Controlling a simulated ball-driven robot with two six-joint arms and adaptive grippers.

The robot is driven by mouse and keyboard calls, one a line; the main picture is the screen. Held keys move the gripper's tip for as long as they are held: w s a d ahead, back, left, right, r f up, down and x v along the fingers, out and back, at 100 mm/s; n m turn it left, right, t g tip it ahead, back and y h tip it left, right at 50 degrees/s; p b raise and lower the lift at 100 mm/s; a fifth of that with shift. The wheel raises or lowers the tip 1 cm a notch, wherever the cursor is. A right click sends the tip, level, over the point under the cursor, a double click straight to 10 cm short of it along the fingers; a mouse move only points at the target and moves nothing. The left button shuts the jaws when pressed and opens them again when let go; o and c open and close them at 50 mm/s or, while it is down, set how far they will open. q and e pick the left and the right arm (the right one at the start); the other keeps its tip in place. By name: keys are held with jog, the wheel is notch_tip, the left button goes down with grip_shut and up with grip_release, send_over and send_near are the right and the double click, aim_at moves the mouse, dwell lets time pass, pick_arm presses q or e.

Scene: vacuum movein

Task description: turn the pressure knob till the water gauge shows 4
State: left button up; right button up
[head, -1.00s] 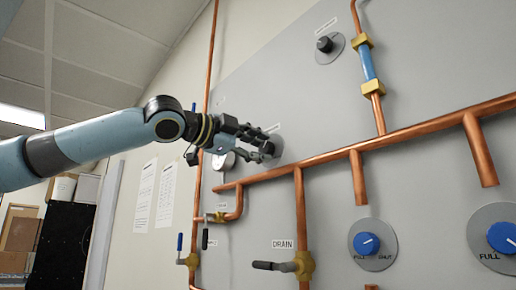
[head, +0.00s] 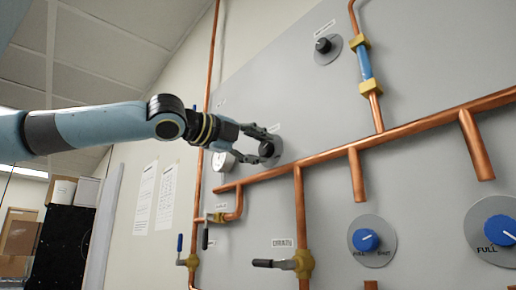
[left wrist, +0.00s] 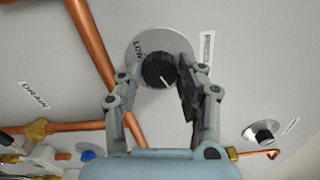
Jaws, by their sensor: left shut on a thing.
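The black pressure knob (head: 267,149) sits on a round grey plate on the wall panel. In the left wrist view the knob (left wrist: 159,70) has a white pointer line facing down and right. My left gripper (head: 264,146) reaches it from the left, with one finger on each side; in the left wrist view the gripper (left wrist: 157,75) is shut on the knob. A white round gauge (head: 223,161) is just left of the knob, partly hidden by my gripper. Its reading is too small to tell. My right gripper is not in view.
A copper pipe (head: 400,132) runs across just below the knob. Another black knob (head: 324,45) sits higher up. Blue knobs (head: 366,241) and a black-handled drain valve (head: 275,263) are lower. Boxes (head: 62,189) stand at the far left.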

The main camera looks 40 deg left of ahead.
pick_arm(q)
jog(key=shift+f, duration=0.1)
jog(key=o, duration=1.2)
jog(key=shift+c, duration=0.2)
